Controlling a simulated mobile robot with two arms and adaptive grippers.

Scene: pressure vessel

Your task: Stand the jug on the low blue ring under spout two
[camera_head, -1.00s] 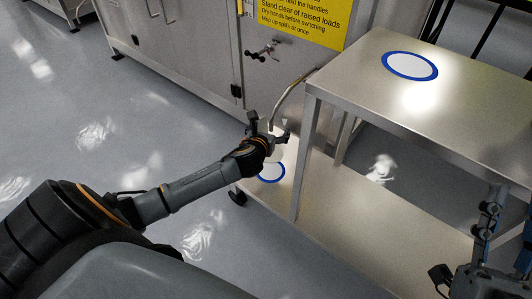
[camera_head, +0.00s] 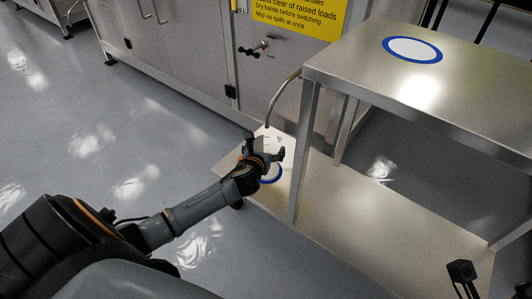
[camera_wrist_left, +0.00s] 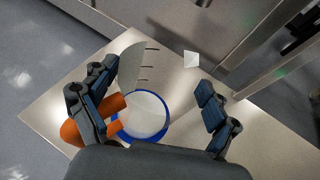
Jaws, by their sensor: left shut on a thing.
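The jug is pale and see-through, with dark level marks (camera_wrist_left: 143,62) and an orange handle (camera_wrist_left: 90,122). My left gripper (camera_head: 264,152) is shut on it, with fingers (camera_wrist_left: 155,107) spread wide around the body. In the head view the pale jug (camera_head: 268,138) is mostly hidden by the gripper. The low blue ring (camera_head: 277,179), with a white centre, lies on the low shelf; it also shows below the jug in the wrist view (camera_wrist_left: 166,132). Whether the jug touches it is unclear. The curved metal spout (camera_head: 283,95) ends just above the jug. A dark part of my right gripper (camera_head: 462,270) shows.
A steel table (camera_head: 470,100) bears another blue ring (camera_head: 388,53) on its top. Its leg (camera_head: 303,165) stands right of the left gripper. The low shelf (camera_head: 340,230) is clear to the right. A steel cabinet (camera_head: 190,60) with a yellow sign stands behind.

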